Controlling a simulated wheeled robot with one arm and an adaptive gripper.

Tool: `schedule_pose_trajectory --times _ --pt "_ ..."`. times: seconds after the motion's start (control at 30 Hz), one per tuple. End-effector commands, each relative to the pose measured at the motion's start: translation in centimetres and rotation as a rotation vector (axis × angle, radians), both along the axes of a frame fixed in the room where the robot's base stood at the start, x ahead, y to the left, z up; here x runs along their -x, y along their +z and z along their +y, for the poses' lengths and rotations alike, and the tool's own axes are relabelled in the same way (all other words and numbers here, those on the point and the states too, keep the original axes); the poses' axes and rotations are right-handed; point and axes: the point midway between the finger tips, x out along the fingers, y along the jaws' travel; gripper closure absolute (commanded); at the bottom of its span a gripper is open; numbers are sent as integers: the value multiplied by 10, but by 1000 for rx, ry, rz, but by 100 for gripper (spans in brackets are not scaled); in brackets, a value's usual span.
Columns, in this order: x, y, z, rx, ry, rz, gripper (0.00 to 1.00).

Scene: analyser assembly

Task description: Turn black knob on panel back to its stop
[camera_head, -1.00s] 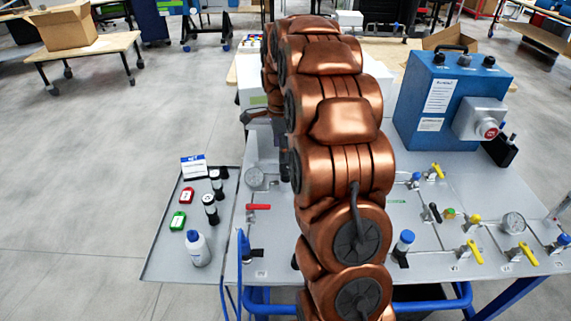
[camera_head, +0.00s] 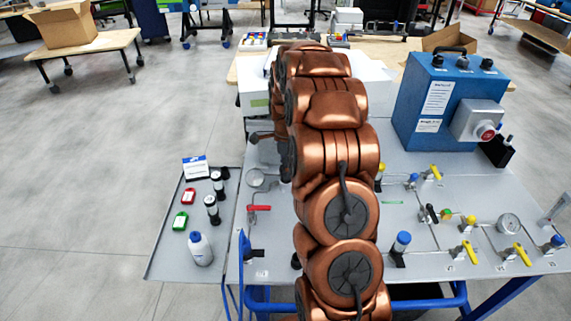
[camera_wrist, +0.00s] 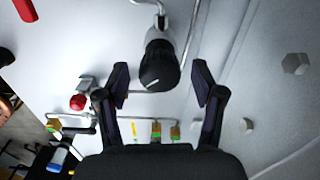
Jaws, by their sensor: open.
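The black knob (camera_wrist: 158,66) shows in the wrist view, at the end of a grey fitting on the pale panel (camera_wrist: 255,90), with a white line on its face. My gripper (camera_wrist: 161,75) is open, one dark finger to the left of the knob and one to the right. Gaps show on both sides, so the fingers look apart from it. I cannot tell the depth between fingertips and knob. In the head view my copper arm covers the middle of the panel (camera_head: 440,205), and this knob cannot be made out there.
In the wrist view a red knob (camera_wrist: 78,102) and small yellow-green fittings (camera_wrist: 156,130) lie near the left finger. Thin pipes run beside the knob. In the head view a blue box (camera_head: 450,105) stands at the back right, and a side tray (camera_head: 165,250) holds bottles.

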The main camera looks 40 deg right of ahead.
Motion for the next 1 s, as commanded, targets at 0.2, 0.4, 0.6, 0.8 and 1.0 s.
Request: schedule_pose_trajectory --times 0.2,0.4,0.6,0.8,1.0 --pt "0 -4 0 1 0 -1 32" --pt "0 -3 0 1 0 -1 45" --pt "0 -3 0 0 0 0 65" --pt "0 -3 0 0 0 0 86" --pt "0 -4 0 0 5 0 92"
